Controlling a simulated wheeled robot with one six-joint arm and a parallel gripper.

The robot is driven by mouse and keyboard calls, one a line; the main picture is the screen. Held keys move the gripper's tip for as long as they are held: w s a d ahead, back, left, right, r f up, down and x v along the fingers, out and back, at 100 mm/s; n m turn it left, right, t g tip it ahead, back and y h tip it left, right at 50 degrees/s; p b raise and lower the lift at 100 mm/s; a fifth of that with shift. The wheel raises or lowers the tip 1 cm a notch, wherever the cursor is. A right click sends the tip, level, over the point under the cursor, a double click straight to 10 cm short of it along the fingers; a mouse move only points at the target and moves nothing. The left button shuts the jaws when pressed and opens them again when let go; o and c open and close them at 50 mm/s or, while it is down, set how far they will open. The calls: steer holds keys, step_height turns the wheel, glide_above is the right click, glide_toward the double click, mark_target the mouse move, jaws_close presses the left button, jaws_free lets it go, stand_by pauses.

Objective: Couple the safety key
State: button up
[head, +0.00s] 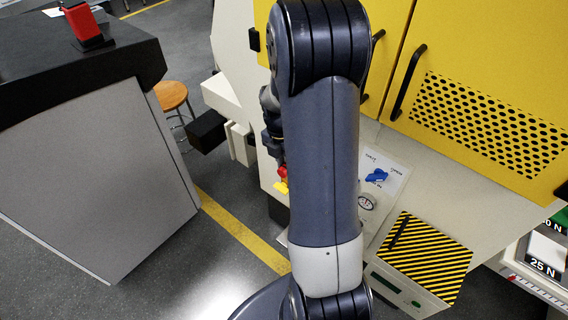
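No safety key can be made out for certain. A control panel (392,182) on the yellow and cream machine carries a blue rotary switch (377,175) and a round dark-ringed fitting (366,203). A small red part (283,172) above a yellow piece (281,187) shows at the left edge of my arm. I cannot tell whether they belong to the machine or are held. My arm stands upright across the middle of the view and covers part of the panel. Part of my wrist shows behind its left edge; my gripper's fingers are hidden.
A black-and-yellow striped box (425,255) stands below the panel. Yellow doors (485,95) with black handles are behind. A dark-topped grey counter (110,180) with a red device (84,24) is at left, near a wooden stool (171,95). Weight-labelled drawers (540,262) are at right.

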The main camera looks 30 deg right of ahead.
steer(key=shift+w+d, duration=0.25)
steer(key=shift+d, duration=0.35)
steer(key=shift+d, duration=0.1)
steer(key=o, duration=1.1)
